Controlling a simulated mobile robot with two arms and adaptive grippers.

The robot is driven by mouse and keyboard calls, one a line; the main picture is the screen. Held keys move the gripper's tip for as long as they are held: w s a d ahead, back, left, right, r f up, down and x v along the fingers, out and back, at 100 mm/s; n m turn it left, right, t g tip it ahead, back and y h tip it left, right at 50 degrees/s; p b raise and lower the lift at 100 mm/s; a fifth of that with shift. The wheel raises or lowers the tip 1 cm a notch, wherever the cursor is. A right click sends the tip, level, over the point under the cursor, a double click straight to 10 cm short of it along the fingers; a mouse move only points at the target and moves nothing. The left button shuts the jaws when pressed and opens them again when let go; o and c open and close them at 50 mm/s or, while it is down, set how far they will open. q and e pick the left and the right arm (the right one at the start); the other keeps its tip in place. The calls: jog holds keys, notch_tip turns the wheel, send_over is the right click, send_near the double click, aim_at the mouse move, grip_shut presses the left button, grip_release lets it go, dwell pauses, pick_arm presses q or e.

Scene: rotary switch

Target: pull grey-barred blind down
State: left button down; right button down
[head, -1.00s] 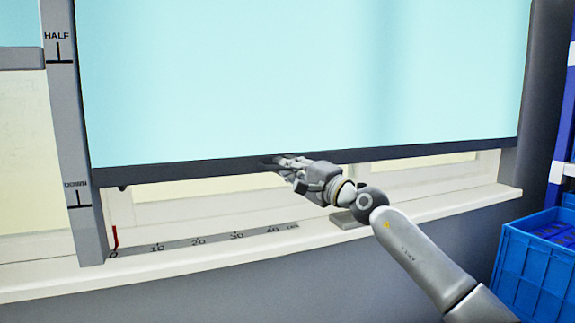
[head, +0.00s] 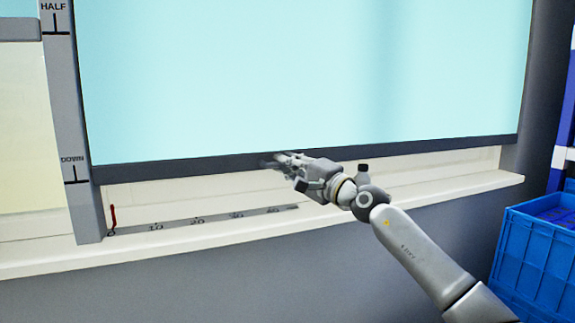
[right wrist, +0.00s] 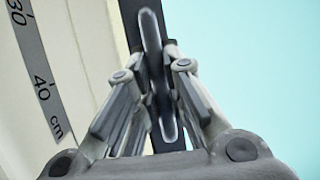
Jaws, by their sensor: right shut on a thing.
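The light-blue blind (head: 300,75) hangs over the window with a dark grey bar (head: 180,170) along its lower edge. The bar's left end is close to the line of the DOWN mark (head: 76,182). My right gripper (head: 275,161) is shut on the bar near its middle. In the right wrist view, the fingers (right wrist: 155,65) close around a long grey handle (right wrist: 152,40) in front of the dark bar (right wrist: 168,140). My left gripper is not in view.
Part of another light-blue blind with a grey bar (head: 18,28) shows at far left, near HALF. A ruler (head: 215,219) and a red hook-like piece (head: 113,218) are at the sill (head: 400,209). Blue crates (head: 535,255) stand at right.

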jog(key=shift+f, duration=0.5)
jog(key=c, duration=1.8)
grip_release()
jog(key=shift+o, duration=0.2)
jog(key=shift+r, duration=0.15)
jog(key=shift+d, duration=0.1)
jog(key=v, duration=1.2)
jog(key=shift+r, duration=0.1)
